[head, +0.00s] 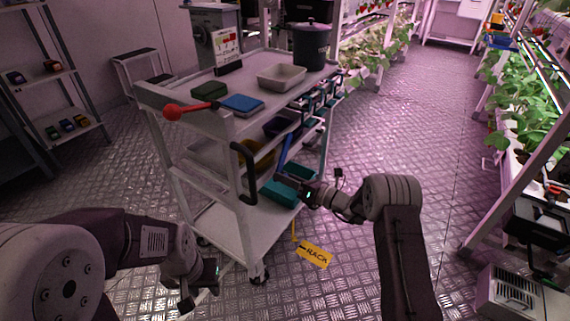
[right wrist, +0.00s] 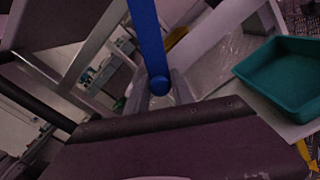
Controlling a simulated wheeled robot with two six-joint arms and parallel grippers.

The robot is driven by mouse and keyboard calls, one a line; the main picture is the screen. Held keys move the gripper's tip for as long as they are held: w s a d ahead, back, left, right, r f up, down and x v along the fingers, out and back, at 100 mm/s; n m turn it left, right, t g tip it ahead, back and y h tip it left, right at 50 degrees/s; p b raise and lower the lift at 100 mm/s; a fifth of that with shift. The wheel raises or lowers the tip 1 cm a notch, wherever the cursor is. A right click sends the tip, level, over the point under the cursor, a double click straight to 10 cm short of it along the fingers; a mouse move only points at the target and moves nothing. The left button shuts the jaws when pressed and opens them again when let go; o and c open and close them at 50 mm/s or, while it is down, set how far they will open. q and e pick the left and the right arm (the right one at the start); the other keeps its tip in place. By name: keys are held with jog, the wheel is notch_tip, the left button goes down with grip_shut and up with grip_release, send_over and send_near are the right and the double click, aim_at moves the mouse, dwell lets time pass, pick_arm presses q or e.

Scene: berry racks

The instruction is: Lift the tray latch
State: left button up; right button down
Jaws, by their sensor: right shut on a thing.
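The tray latch shows as a blue bar (head: 285,152) at the near right side of the grey cart, below its top shelf. In the right wrist view the blue latch (right wrist: 149,38) runs down to a rounded end. My right gripper (head: 284,179) is shut on that lower end; its fingers (right wrist: 160,92) lie on both sides of it in the wrist view. My left gripper (head: 202,288) hangs low at the left of the cart, with its fingers apart and nothing between them.

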jog(key=shift+s+a+r+m+p, duration=0.7)
jog(key=shift+r+m+p, duration=1.2)
jog(key=shift+p, duration=1.05)
jog(key=shift+s+a+r+m+p, duration=0.45)
jog(key=shift+s+r+m+p, duration=0.5)
jog(key=shift+r+m+p, duration=1.45)
jog(key=shift+s+a+r+m+p, duration=0.7)
jog(key=shift+r+m+p, duration=0.65)
jog(key=shift+p, duration=2.1)
jog(key=shift+d+f+m, duration=0.1)
jog(key=shift+f+m, duration=0.15)
jog(key=shift+m, duration=0.1)
jog(key=c, duration=1.2)
grip_release()
jog(key=shift+o, duration=0.2)
